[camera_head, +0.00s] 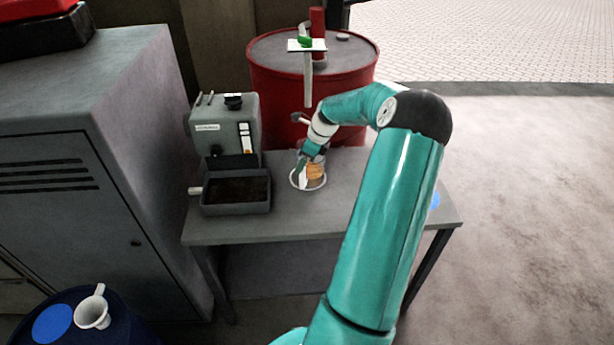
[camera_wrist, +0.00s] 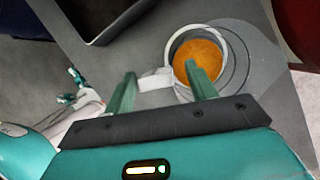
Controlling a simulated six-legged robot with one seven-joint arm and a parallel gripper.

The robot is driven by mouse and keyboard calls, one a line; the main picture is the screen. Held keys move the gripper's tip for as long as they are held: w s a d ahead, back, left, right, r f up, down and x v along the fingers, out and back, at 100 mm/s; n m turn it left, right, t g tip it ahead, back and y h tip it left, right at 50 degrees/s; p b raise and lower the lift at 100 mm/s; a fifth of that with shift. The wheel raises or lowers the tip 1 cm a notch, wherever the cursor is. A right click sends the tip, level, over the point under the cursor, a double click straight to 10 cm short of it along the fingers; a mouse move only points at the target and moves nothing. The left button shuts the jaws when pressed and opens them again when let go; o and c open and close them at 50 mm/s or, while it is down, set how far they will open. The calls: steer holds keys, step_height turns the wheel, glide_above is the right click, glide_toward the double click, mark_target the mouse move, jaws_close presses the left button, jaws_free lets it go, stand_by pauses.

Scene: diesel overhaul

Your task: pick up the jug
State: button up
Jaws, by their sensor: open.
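A pale-rimmed jug (camera_head: 322,183) with orange contents stands upright on the grey table, below the red drum. It also shows in the wrist view (camera_wrist: 172,48), seen from above, with its pale handle (camera_wrist: 153,80) pointing left. My gripper (camera_head: 306,163) is at the jug, and its fingers partly hide it in the head view. In the wrist view my gripper (camera_wrist: 160,70) is open, with the handle between the two fingers in the picture. The right fingertip overlaps the jug's rim and orange contents. I cannot tell whether either finger touches it.
A grey machine (camera_head: 225,128) with a dark open tray (camera_head: 237,208) stands left of the jug on the table (camera_head: 330,209). The red drum (camera_head: 275,85) is behind. A grey cabinet (camera_head: 80,75) is at left. Another white cup (camera_head: 93,315) sits on a blue drum (camera_head: 125,325).

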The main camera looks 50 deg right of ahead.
steer(key=shift+c, duration=0.3)
jaws_close()
steer(key=shift+r, duration=0.25)
